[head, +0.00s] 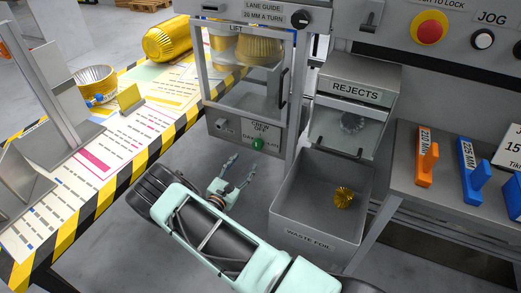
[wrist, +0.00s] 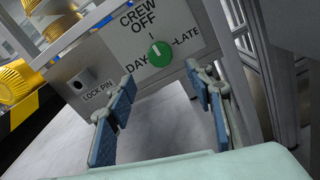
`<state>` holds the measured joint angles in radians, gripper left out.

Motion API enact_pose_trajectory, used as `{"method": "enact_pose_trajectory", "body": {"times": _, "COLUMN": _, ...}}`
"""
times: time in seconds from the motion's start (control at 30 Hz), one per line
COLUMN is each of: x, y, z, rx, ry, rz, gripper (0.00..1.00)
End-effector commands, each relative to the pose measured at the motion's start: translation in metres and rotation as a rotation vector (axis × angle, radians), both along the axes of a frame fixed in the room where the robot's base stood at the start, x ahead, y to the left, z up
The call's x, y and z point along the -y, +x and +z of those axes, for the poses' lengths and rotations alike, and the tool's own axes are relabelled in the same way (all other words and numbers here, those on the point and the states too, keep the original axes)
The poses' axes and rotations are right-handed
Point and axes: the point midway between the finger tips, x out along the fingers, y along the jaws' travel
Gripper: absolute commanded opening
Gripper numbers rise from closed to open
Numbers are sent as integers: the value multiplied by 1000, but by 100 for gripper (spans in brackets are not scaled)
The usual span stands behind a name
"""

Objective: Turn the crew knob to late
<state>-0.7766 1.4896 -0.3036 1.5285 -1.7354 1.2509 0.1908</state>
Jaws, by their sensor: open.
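The crew knob (wrist: 159,53) is a round green dial with a white pointer line, on a grey panel (wrist: 108,63) marked OFF above, DAY at lower left and LATE at right. Its pointer line stands close to upright, toward OFF. In the head view the green knob (head: 258,144) is small, low on the machine's front under the glass door. My gripper (head: 236,185) is open and empty, in front of and below the knob. In the wrist view its two blue-padded fingers (wrist: 163,85) stand apart, either side of and below the knob, not touching it.
A LOCK PIN fitting (wrist: 82,82) sits left of the knob. A grey waste foil bin (head: 318,235) holding a gold foil piece (head: 344,196) stands right of my gripper. A striped table edge (head: 110,190) lies to the left. A reject box (head: 352,105) is above the bin.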

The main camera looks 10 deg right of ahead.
Motion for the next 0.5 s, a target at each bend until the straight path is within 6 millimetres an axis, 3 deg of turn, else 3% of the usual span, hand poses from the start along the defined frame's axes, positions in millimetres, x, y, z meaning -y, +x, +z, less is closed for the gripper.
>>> {"method": "enact_pose_trajectory", "body": {"times": 0.5, "x": 53, "y": 70, "z": -1, "rx": 1, "ry": 1, "rz": -6, "gripper": 48}}
